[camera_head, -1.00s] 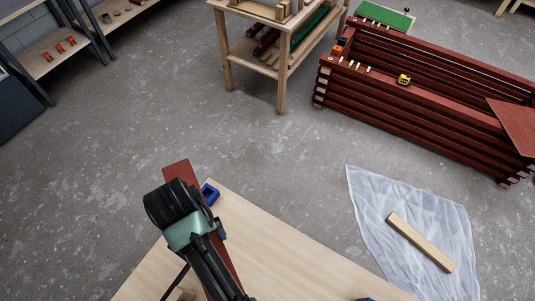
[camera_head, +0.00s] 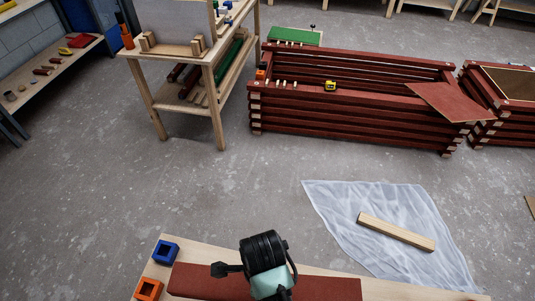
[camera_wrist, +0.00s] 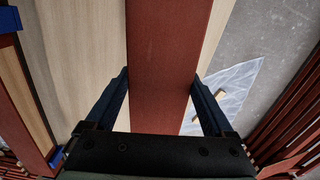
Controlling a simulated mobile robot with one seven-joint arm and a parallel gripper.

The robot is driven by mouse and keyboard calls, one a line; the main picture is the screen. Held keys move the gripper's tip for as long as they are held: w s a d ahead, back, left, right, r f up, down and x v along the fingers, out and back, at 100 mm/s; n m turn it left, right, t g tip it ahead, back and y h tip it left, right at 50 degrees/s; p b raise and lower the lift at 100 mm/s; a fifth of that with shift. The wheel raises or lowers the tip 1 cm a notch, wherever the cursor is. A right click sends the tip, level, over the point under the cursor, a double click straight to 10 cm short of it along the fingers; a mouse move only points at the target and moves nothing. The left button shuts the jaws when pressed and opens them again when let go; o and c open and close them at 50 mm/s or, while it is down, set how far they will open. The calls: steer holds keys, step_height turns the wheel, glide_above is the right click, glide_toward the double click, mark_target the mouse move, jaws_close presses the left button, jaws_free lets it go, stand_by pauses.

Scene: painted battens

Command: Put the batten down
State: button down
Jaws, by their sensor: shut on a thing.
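The red batten (camera_head: 205,281) lies across the bottom of the head view, over the pale wooden worktop (camera_head: 385,287). The worktop (camera_wrist: 85,45) shows on both sides of the batten. I cannot tell whether the batten touches the worktop or is held just above it.
A blue block (camera_head: 165,252) and an orange block (camera_head: 148,289) stand at the worktop's left end. Beyond are a plastic sheet (camera_head: 335,215) with a pale batten (camera_head: 395,232), a red slatted structure (camera_head: 350,115) and a wooden rack (camera_head: 218,120). Grey floor between is clear.

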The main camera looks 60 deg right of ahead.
steer(key=shift+s+d+f+m, duration=0.2)
steer(key=shift+f+m, duration=0.05)
steer(key=shift+m, duration=0.15)
steer(key=shift+s+f, duration=0.1)
steer(key=shift+f, duration=0.2)
step_height(320, 180, down, 9)
steer(key=shift+f+b, duration=0.2)
steer(key=shift+b, duration=0.15)
steer(key=shift+f, duration=0.1)
jaws_free()
steer(key=shift+f+m, duration=0.1)
steer(key=shift+m, duration=0.2)
